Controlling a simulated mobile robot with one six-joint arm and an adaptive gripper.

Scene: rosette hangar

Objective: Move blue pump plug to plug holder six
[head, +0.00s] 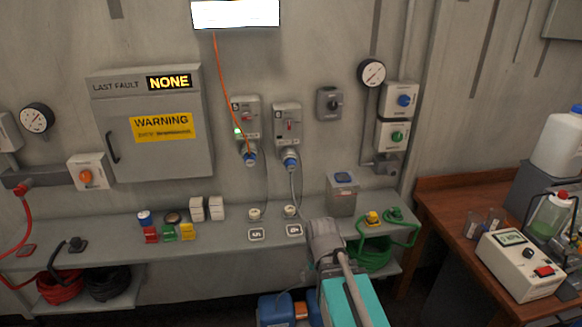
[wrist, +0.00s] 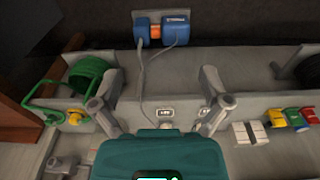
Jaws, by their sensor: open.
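Two blue-collared plugs, the left one (head: 250,158) and the right one (head: 290,161), sit in the bottoms of two grey wall socket boxes. Thin grey cables hang from them; I cannot tell which is the pump plug. Two small pale round holders, left (head: 254,213) and right (head: 290,210), stand on the shelf behind number plates. The right plate (head: 294,230) seems to read 6, but it is small. My gripper (head: 322,232) is in front of the shelf, right of the plates. In the wrist view my gripper (wrist: 160,95) is open, with nothing visible between its fingers.
The blue pump (wrist: 162,28) with an orange middle is low, below the shelf. A grey box (head: 342,195) and a green cable coil (head: 372,253) are right of the holders. Coloured blocks (head: 169,232) stand left. A wooden bench (head: 450,215) is at right.

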